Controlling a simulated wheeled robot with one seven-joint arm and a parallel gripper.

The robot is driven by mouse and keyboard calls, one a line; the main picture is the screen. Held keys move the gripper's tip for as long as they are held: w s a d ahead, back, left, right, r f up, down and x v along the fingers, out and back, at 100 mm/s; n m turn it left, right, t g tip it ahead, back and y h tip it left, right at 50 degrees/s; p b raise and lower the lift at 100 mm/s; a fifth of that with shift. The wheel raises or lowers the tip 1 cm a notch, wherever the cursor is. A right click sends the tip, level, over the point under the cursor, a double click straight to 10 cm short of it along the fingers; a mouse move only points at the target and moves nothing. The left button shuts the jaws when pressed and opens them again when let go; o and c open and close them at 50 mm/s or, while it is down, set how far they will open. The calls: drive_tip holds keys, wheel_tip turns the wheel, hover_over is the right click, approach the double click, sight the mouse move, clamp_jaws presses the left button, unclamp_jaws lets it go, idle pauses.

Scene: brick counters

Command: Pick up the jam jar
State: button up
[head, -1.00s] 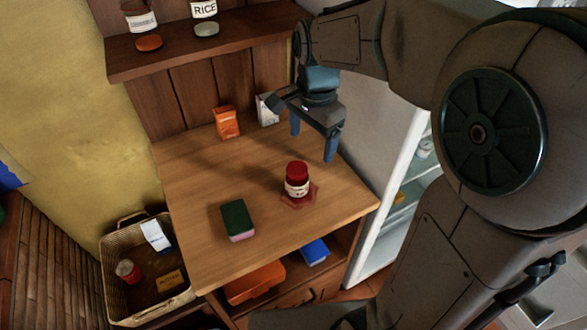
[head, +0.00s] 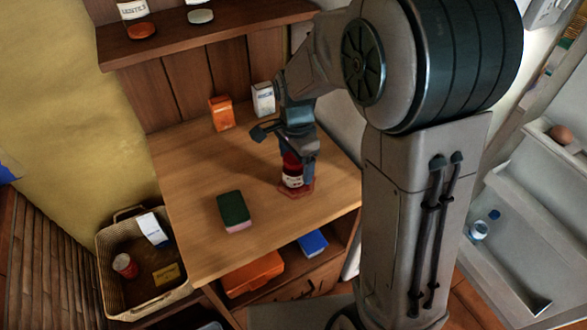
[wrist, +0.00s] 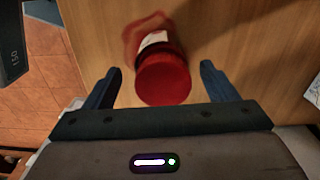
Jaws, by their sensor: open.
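The jam jar (head: 292,178) is red with a white label and a red lid. It stands upright on a reddish coaster (head: 298,193) near the right part of the wooden counter. In the wrist view the jar's lid (wrist: 163,79) shows between the two fingers. My gripper (wrist: 162,85) is open, with a blue finger on each side of the jar and visible gaps between them and the lid. In the head view my gripper (head: 300,165) is directly over the jar and partly hides it.
A green and pink sponge (head: 233,211) lies left of the jar. An orange box (head: 221,113) and a white box (head: 263,99) stand at the back. A wicker basket (head: 107,247) is at lower left. A shelf (head: 170,38) hangs above the back. The counter's left part (head: 190,180) is mostly clear.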

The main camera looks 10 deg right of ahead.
sight(294, 170)
wheel_tip(294, 170, down, 4)
drive_tip(key=shift+a+r, duration=0.15)
drive_tip(key=shift+r, duration=0.1)
drive_tip(key=c, duration=1.3)
drive_tip(key=shift+w+r, duration=0.1)
